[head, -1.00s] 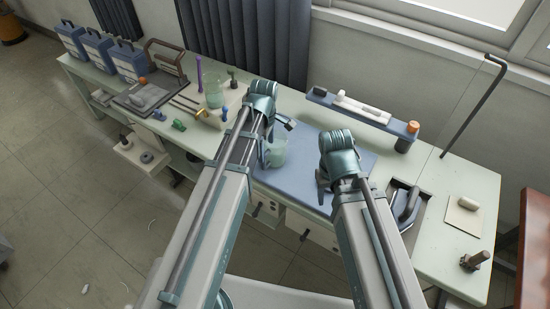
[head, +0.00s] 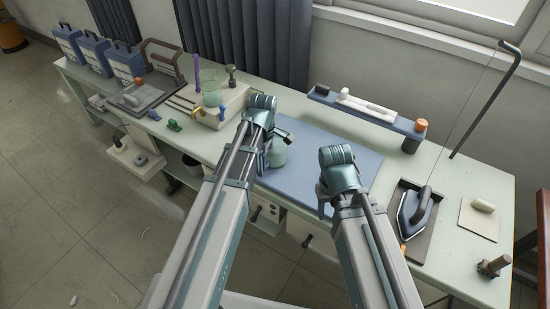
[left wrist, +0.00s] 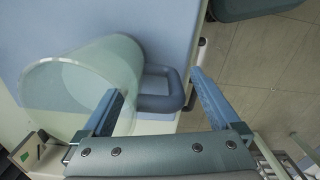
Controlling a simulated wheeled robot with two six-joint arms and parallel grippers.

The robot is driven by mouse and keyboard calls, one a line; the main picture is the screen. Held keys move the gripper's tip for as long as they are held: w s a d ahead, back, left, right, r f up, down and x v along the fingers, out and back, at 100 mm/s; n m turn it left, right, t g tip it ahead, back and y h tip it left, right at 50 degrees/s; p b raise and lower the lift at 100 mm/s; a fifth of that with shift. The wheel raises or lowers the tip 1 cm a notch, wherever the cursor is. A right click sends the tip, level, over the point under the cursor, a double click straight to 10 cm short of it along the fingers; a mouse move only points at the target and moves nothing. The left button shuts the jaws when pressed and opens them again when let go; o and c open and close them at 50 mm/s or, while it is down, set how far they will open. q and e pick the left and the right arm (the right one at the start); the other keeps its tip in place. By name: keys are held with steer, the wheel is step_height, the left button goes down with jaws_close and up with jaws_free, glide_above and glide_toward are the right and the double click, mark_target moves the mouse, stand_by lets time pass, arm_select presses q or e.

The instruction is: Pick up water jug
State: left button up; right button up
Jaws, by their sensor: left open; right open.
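The water jug is a translucent pale green vessel (left wrist: 85,85) with a blue-grey loop handle (left wrist: 182,90). In the head view the jug (head: 278,154) stands on the blue mat, partly hidden by my left arm. My left gripper (left wrist: 155,84) is open in the left wrist view. Its fingers lie on either side of the handle in the picture, the left one overlapping the jug's body; whether they touch it I cannot tell. In the head view my left gripper (head: 266,158) is beside the jug. My right gripper (head: 322,204) is open over the mat's right part, its fingertips mostly hidden.
The blue mat (head: 325,150) lies on a pale green table. An iron (head: 413,208) in a dark tray stands to the right. A blue rack (head: 370,111) is behind. Another green translucent container (head: 211,92) and blue boxes (head: 95,50) stand left.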

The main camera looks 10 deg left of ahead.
arm_select(q)
steer(key=shift+f+b, duration=0.35)
steer(key=shift+f, duration=0.5)
steer(key=shift+r, duration=0.1)
jaws_close()
